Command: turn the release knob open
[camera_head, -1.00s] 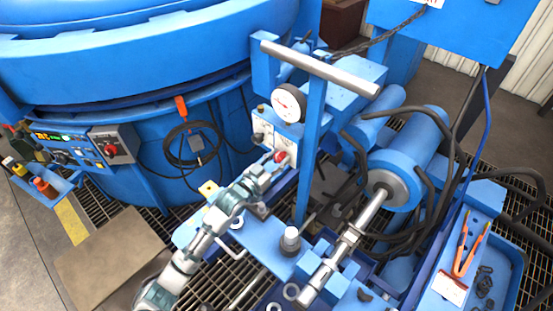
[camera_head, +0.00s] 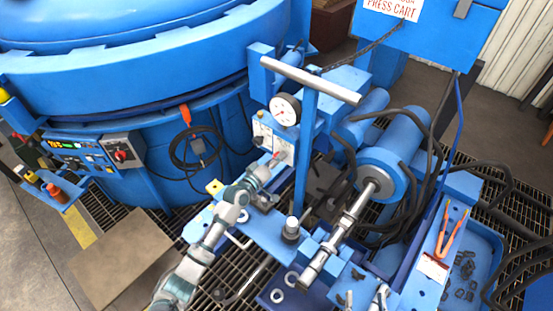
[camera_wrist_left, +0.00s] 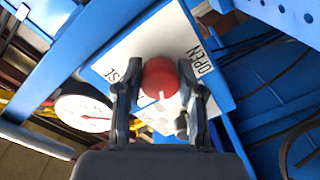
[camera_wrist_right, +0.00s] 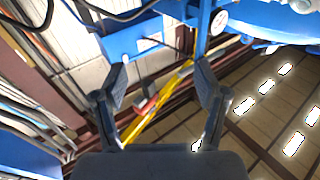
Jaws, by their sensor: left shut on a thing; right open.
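The red release knob (camera_wrist_left: 160,79) sits on a white panel (camera_wrist_left: 130,52) marked OPEN and a partly covered word ending in "SE". My left gripper (camera_wrist_left: 160,92) has its fingers on both sides of the knob and is shut on it; the knob's white mark points toward the lower side of the wrist picture. In the head view the left gripper (camera_head: 272,162) reaches the panel below the round gauge (camera_head: 285,110), and the knob is mostly hidden.
A T-shaped push handle (camera_head: 310,80) stands close right of the panel. A hydraulic cylinder (camera_head: 392,165) with a steel rod lies further right. Orange-handled pliers (camera_head: 450,232) lie near a blue tray of dark parts. The large blue furnace (camera_head: 130,70) fills the left back.

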